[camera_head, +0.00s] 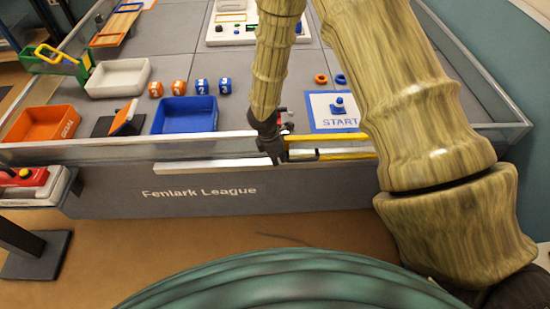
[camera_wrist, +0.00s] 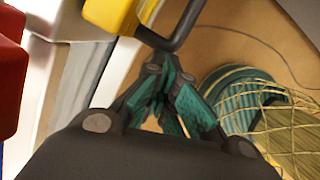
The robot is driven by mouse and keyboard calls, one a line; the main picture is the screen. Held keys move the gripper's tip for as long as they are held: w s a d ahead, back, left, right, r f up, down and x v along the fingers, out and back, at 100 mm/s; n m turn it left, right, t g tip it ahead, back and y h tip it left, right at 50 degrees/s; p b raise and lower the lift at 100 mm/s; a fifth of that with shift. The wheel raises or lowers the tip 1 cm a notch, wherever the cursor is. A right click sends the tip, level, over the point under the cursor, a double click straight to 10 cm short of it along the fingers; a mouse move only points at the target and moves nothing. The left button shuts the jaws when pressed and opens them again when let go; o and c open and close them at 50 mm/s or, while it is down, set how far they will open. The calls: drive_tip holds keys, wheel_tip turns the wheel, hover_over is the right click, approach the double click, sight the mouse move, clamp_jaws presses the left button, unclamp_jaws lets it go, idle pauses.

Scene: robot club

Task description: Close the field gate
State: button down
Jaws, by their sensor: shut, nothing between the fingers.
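The field gate (camera_head: 345,155) is in the front wall of the playing field, with yellow bars just right of my gripper in the head view. How far it stands open I cannot tell, as my arm covers its right part. My gripper (camera_head: 275,158) points down at the wall's top edge, beside the gate's left end. In the wrist view a yellow part (camera_wrist: 110,14) with a dark bar-shaped handle (camera_wrist: 178,38) lies just past my fingertips. My gripper (camera_wrist: 165,88) has its teal fingers together with nothing between them; contact with the handle is unclear.
A blue tray (camera_head: 185,128), a white tray (camera_head: 90,91), an orange tray (camera_head: 17,136) and several numbered cubes stand inside the field. A START pad (camera_head: 322,121) with a blue knobbed piece lies behind the gate.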

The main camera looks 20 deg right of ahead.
drive_tip(key=shift+d, duration=0.1)
drive_tip(key=a+r, duration=0.6)
drive_tip(key=r, duration=0.4)
drive_tip(key=shift+w+a+r, duration=0.15)
drive_tip(key=shift+a+r, duration=0.05)
drive_tip(key=shift+r, duration=0.15)
drive_tip(key=s+a+f+m+g+y, duration=0.15)
drive_tip(key=s+f+m+y, duration=0.45)
drive_tip(key=s+f, duration=1.05)
drive_tip(key=s+d+f+m+h, duration=0.1)
drive_tip(key=s+d+f+m, duration=0.1)
drive_tip(key=s+d+m, duration=0.2)
drive_tip(key=s+d+f+m+t+h, duration=0.1)
drive_tip(key=s+d+m, duration=0.3)
drive_tip(key=s+m, duration=0.4)
drive_tip(key=s+f+h, duration=0.1)
drive_tip(key=s, duration=0.4)
drive_tip(key=shift+d+f, duration=0.15)
drive_tip(key=shift+f, duration=0.05)
